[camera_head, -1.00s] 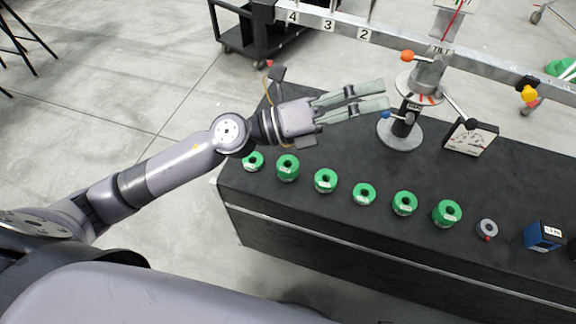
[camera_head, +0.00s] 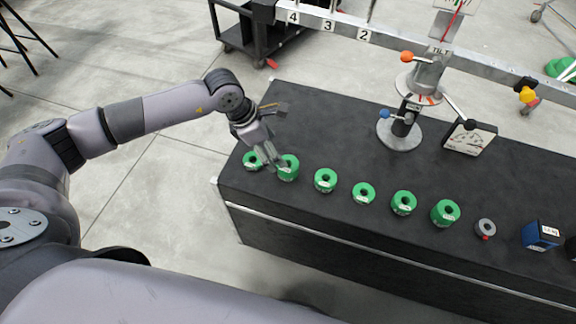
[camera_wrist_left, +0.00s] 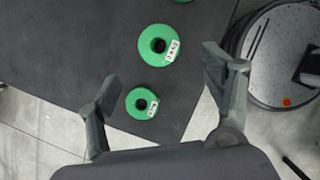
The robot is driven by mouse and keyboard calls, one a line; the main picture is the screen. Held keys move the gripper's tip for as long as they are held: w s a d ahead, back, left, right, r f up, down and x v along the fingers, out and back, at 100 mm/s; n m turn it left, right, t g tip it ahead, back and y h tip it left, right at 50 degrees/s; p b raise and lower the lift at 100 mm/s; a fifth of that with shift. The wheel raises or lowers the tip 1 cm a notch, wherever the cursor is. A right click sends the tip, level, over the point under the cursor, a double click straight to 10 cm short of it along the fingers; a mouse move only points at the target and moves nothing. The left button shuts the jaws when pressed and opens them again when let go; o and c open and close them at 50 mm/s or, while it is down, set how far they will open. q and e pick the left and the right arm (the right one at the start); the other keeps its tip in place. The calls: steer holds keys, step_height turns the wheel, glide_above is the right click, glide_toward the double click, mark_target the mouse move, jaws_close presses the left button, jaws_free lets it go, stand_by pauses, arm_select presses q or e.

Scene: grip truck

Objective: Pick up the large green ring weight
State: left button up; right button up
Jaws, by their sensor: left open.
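Several green ring weights stand in a row along the near edge of the black table. The large green ring weight (camera_head: 290,174) is second from the left end; the wrist view shows it (camera_wrist_left: 145,50) with a white label. A smaller green ring weight (camera_head: 250,164) at the end of the row also shows in the wrist view (camera_wrist_left: 132,99). My left gripper (camera_head: 274,164) is open above these two weights, its fingers pointing down and partly covering the large one. In the wrist view its fingers (camera_wrist_left: 161,62) are spread, empty, to either side of them. My right gripper is not in view.
The black table (camera_head: 320,130) also carries a balance stand (camera_head: 399,132) with a long beam above the back edge. A small grey ring (camera_head: 486,227) and a blue box (camera_head: 541,235) lie at the right. The table middle is clear.

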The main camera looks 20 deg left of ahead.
arm_select(q)
glide_above(289, 163)
steer(key=s+a, duration=0.2)
steer(key=f, duration=0.4)
steer(key=shift+s+d+f, duration=0.2)
steer(key=shift+f, duration=0.1)
steer(key=shift+p+x, duration=0.5)
steer(key=shift+x, duration=2.2)
steer(key=shift+w, duration=0.15)
steer(key=shift+r, duration=0.1)
steer(key=shift+c, duration=0.4)
steer(key=c, duration=1.3)
steer(key=shift+w+r, duration=0.1)
steer(key=shift+c, duration=0.7)
